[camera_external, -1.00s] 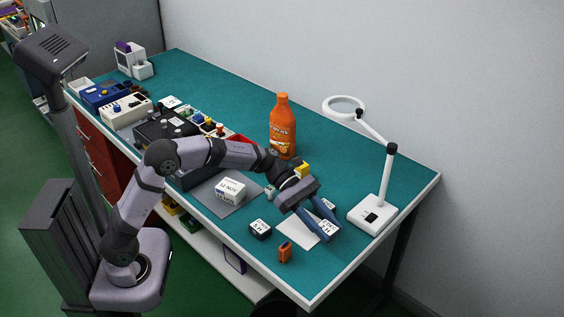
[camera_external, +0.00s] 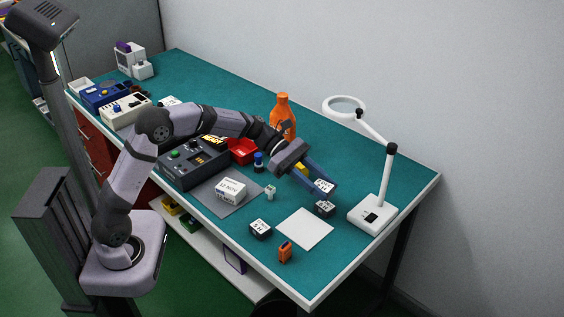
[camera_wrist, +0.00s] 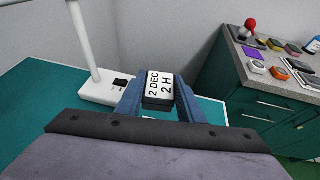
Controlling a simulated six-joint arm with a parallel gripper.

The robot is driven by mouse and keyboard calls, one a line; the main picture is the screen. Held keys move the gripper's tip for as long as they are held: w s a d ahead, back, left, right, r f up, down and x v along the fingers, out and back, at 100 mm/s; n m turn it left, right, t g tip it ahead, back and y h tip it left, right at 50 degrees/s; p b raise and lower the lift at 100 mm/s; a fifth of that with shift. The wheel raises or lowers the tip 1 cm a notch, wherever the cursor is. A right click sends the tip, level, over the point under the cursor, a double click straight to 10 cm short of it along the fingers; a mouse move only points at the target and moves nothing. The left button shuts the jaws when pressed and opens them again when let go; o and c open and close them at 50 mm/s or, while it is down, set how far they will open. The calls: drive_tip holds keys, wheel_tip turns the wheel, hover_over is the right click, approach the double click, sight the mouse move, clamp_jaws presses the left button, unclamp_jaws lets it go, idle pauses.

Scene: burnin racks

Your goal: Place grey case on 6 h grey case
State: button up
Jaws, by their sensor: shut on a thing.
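My gripper (camera_external: 322,188) is shut on a dark grey case with a white label (camera_external: 324,186), held above the table. In the wrist view this case (camera_wrist: 157,102) sits between the blue fingers, its label reading "2 DEC 2 H". A second dark case with a white label (camera_external: 325,209) stands on the table just below the held one in the external view, beyond the white sheet; I cannot tell the height gap. A third such case (camera_external: 260,230) stands left of the sheet. The small labels on these two are too small to read surely.
A white magnifier lamp (camera_external: 372,214) stands right of the gripper. A white sheet (camera_external: 304,229) lies bare on the teal table. A small orange device (camera_external: 285,252) is near the front edge. A white box (camera_external: 231,191) lies on a grey mat, and an orange bottle (camera_external: 283,113) stands behind the arm.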

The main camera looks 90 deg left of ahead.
sight(324, 205)
drive_tip(key=w+a+f+n+t+y, duration=0.1)
drive_tip(key=w+a+n+t+y, duration=0.15)
drive_tip(key=a, duration=0.45)
drive_tip(key=shift+n+g+y, duration=0.25)
drive_tip(key=shift+g, duration=0.1)
drive_tip(key=shift+s+f+p, duration=0.1)
drive_tip(key=shift+f+p, duration=0.6)
drive_tip(key=shift+f, duration=4.35)
drive_tip(key=shift+f, duration=0.2)
drive_tip(key=o, duration=1.1)
drive_tip(key=shift+r, duration=0.2)
drive_tip(key=b+v, duration=0.1)
drive_tip(key=v, duration=1.1)
drive_tip(key=shift+b, duration=0.4)
